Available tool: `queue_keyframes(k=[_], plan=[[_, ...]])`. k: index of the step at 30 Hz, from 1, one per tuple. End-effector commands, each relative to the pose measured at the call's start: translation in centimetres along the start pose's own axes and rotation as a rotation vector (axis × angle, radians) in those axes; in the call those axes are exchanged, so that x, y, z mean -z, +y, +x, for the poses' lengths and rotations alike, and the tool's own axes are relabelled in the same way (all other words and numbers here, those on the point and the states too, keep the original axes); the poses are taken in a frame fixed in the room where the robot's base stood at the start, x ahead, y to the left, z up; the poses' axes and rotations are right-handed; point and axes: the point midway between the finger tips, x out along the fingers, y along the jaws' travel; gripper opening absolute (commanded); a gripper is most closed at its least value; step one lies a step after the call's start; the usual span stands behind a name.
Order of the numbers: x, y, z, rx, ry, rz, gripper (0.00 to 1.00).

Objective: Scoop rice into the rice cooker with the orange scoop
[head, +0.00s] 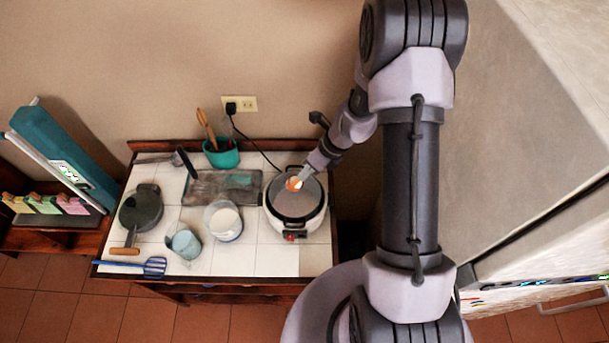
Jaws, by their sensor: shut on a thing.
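My gripper (309,173) is shut on the orange scoop (292,184), of which only a small orange part with a pale patch shows. I cannot tell whether the pale patch is rice. The gripper and scoop appear over the back of the white rice cooker (294,231) at the right of the counter; their height above it is unclear. A clear round container (224,222) with white contents, likely rice, stands to the left of the cooker.
A bluish cup (184,243) stands front left of the container. A dark pan (141,208), a blue slotted turner (154,266), a dark board (222,188) and a teal utensil holder (221,155) share the tiled counter (262,262). A cord runs from the wall outlet (242,104) toward the cooker.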

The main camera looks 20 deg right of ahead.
Motion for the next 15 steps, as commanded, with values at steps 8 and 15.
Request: queue_keyframes(k=[8,15], plan=[[1.2,-0.2,0.9,0.000,-0.068,0.002,0.00],[2.1,-0.2,1.2,0.000,-0.133,0.003,0.00]])
